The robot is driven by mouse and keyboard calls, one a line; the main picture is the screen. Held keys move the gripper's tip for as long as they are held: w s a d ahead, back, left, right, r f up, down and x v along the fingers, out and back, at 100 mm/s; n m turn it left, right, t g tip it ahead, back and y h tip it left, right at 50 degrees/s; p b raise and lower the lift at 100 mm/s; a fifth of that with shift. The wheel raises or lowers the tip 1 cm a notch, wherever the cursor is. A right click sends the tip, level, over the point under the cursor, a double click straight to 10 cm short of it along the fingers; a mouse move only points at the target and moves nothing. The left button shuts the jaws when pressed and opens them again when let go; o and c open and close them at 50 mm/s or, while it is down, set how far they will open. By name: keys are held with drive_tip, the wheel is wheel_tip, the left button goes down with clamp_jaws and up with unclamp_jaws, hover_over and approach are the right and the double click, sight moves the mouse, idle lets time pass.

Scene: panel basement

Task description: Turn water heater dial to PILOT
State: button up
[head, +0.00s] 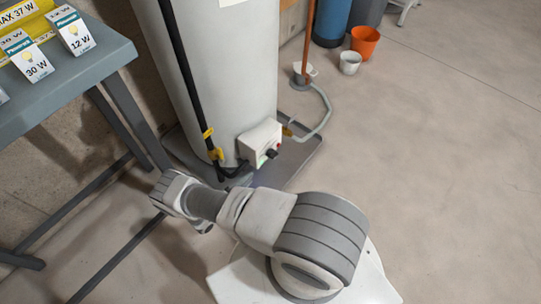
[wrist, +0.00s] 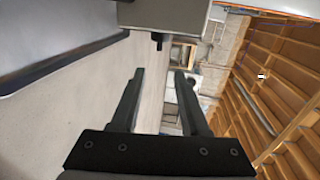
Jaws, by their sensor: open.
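The water heater (head: 228,70) is a tall pale cylinder on a dark tray. Its white control box (head: 258,139) sits low on the front. A black dial (head: 271,153) is on the box, with a small red part beside it. The dial's markings are too small to read. In the wrist view, the box (wrist: 165,12) is at the top edge and the dark dial (wrist: 157,38) sticks out below it. My gripper (wrist: 160,72) is open and empty, its fingertips apart from the dial. My arm hides the gripper in the head view.
A grey table (head: 75,78) with light-bulb boxes stands at the left. A black pipe (head: 190,85) with yellow fittings runs down the heater. A grey hose (head: 322,112), an orange bucket (head: 365,42) and a white bucket (head: 350,62) are behind. The floor at right is clear.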

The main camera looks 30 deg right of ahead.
sight(274, 155)
drive_tip(key=b+x, duration=0.2)
drive_tip(key=x, duration=1.5)
drive_tip(key=shift+w+d+f+b, duration=0.1)
drive_tip(key=shift+w+d+b, duration=0.05)
drive_tip(key=shift+b, duration=0.2)
clamp_jaws()
